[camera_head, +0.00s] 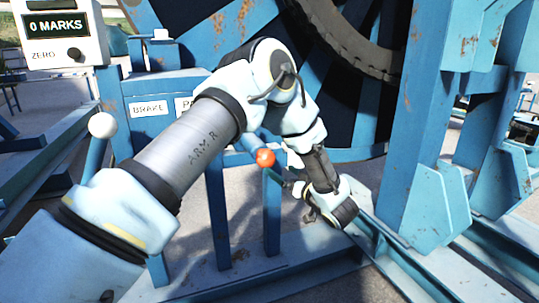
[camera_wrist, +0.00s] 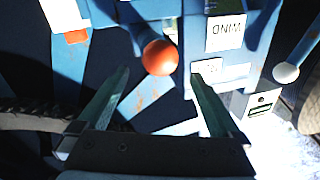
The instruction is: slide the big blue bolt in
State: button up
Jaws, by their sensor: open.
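A blue bar (camera_wrist: 133,16) with an orange ball (camera_wrist: 160,57) on its end shows in the wrist view. It may be the blue bolt, but I cannot be sure. In the head view the orange ball (camera_head: 265,158) stands out from the blue frame, below the labelled panel; my arm hides part of the bar. My gripper (camera_wrist: 158,78) is open, with one green-grey finger to each side of the ball's line. The ball appears between or just beyond the fingertips, and I see no finger touching it. The hole for a bolt is not clear in either view.
A lever with a white ball (camera_head: 102,125) stands left by the BRAKE label (camera_head: 149,109); the ball also shows in the wrist view (camera_wrist: 286,72). A counter (camera_head: 57,27) reads 0 MARKS. The big blue reel (camera_head: 360,120) is behind my arm, and a blue post (camera_head: 415,120) stands right.

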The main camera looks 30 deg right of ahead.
aim_at(271, 163)
jog(key=w, duration=0.3)
jog(key=w+p, duration=0.1)
jog(key=w, duration=0.2)
jog(key=w+p, duration=0.1)
jog(key=w, duration=0.2)
jog(key=shift+w+a, duration=0.25)
jog(key=shift+a, duration=0.15)
grip_shut()
